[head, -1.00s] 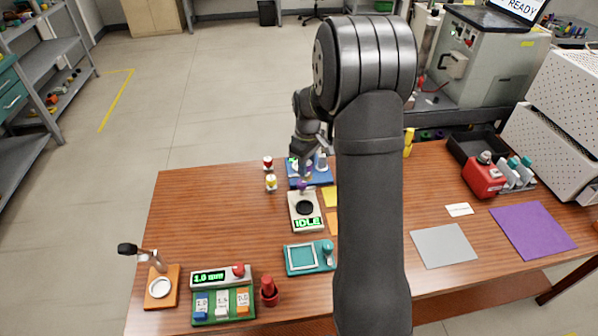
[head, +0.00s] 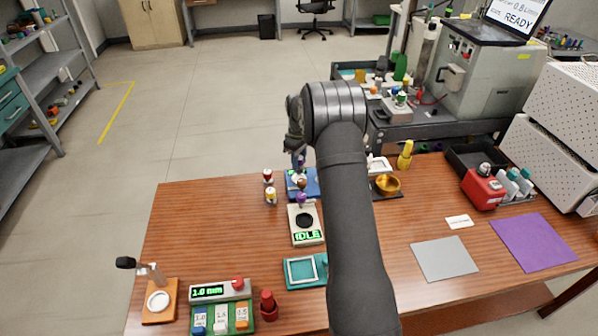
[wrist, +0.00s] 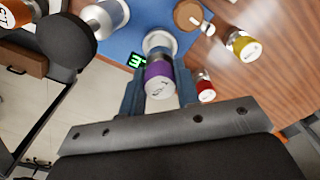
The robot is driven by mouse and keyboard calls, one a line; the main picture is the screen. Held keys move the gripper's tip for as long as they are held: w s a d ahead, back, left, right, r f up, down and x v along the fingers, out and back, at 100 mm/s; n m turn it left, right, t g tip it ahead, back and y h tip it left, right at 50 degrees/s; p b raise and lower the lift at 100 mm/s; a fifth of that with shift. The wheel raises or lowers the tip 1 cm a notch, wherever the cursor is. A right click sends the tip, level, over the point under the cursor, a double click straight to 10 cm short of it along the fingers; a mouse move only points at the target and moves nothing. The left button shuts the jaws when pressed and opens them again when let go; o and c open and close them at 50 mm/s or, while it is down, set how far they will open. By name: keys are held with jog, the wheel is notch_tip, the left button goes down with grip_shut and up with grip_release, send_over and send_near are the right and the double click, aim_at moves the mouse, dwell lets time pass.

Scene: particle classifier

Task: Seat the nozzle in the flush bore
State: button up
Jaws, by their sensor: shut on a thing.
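My gripper (wrist: 157,92) is shut on the nozzle (wrist: 159,78), which has a purple band and a pale end with small print. In the head view the nozzle (head: 300,161) shows as a small purple spot under my gripper (head: 298,152), above the blue station (head: 313,190). In the wrist view the blue station (wrist: 125,38) lies beyond the nozzle. A silver cylinder (wrist: 158,41) is in line with the nozzle's far end; I cannot tell whether they touch. I cannot make out the flush bore's opening.
A red-banded nozzle (head: 268,177) and a yellow-banded nozzle (head: 270,196) stand left of the station. The IDLE device (head: 305,226) is nearer. A second silver cylinder (wrist: 106,16) and a brown-topped post (wrist: 187,15) are near the blue station.

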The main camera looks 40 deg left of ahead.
jog(key=shift+f, duration=2.2)
jog(key=shift+f, duration=0.15)
jog(key=o, duration=1)
notch_tip(320, 180, up, 12)
jog(key=shift+r, duration=0.2)
